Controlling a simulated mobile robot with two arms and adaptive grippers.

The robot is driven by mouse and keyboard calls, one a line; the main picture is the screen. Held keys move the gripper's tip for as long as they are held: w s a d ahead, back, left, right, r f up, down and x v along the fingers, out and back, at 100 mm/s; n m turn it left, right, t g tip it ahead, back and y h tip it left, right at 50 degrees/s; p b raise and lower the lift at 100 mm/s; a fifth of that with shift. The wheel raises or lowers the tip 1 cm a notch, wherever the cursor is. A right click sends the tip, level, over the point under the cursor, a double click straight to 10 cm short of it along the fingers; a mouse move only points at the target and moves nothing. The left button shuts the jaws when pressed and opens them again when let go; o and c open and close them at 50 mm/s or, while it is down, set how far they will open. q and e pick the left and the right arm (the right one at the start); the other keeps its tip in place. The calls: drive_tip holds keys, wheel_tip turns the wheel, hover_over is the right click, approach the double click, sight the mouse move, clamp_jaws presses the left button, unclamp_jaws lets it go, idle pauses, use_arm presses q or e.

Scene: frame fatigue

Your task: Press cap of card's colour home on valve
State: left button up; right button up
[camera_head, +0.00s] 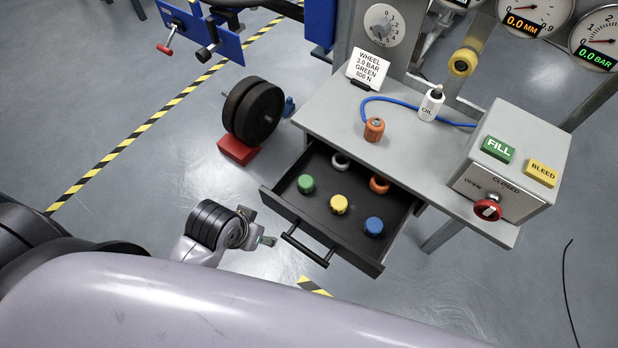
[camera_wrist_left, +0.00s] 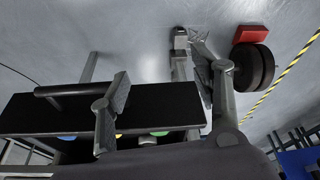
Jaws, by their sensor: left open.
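The card (camera_head: 368,68) reads WHEEL, 3.0 BAR, GREEN, 600 N. The open drawer (camera_head: 268,197) holds a green cap (camera_head: 306,184), a yellow cap (camera_head: 339,204) and a blue cap (camera_head: 373,226), with a grey ring (camera_head: 341,161) and an orange ring (camera_head: 380,184) behind them. Slivers of the green cap (camera_wrist_left: 158,133) and yellow cap (camera_wrist_left: 118,135) show in the left wrist view. My left gripper (camera_head: 258,227) is open and empty, just left of the drawer's front and its handle (camera_head: 304,247). The black wheel (camera_head: 253,111) stands beyond; I cannot make out a valve on it. My right gripper is out of view.
A red block (camera_head: 238,149) lies at the wheel's foot. The bench (camera_head: 430,160) carries an orange fitting (camera_head: 374,129) near a blue hose, an OIL bottle (camera_head: 431,104) and a box with FILL and BLEED buttons and a red knob (camera_head: 487,209).

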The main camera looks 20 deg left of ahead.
use_arm(q)
drive_tip(key=w+d+r+n+g+h, duration=0.1)
drive_tip(key=w+d+r+n+h, duration=0.1)
drive_tip(key=w+d+r+n, duration=0.65)
drive_tip(key=w+a+r+n+g+y, duration=0.25)
drive_tip(key=w+r+n, duration=0.3)
drive_tip(key=w, duration=0.35)
drive_tip(key=p, duration=0.1)
hover_over(306, 180)
drive_tip(key=shift+m, duration=0.3)
wheel_tip(306, 180, down, 12)
drive_tip(key=shift+a+r, duration=0.1)
drive_tip(key=shift+r, duration=0.1)
wheel_tip(306, 180, down, 4)
drive_tip(key=shift+s+f+p, duration=0.1)
drive_tip(key=shift+p, duration=0.45)
drive_tip(key=shift+f, duration=0.5)
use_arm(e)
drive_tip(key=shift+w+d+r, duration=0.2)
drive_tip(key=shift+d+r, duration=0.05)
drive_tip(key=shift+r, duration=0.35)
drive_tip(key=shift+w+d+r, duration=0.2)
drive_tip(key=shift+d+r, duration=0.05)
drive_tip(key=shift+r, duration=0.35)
use_arm(q)
drive_tip(key=shift+c, duration=0.6)
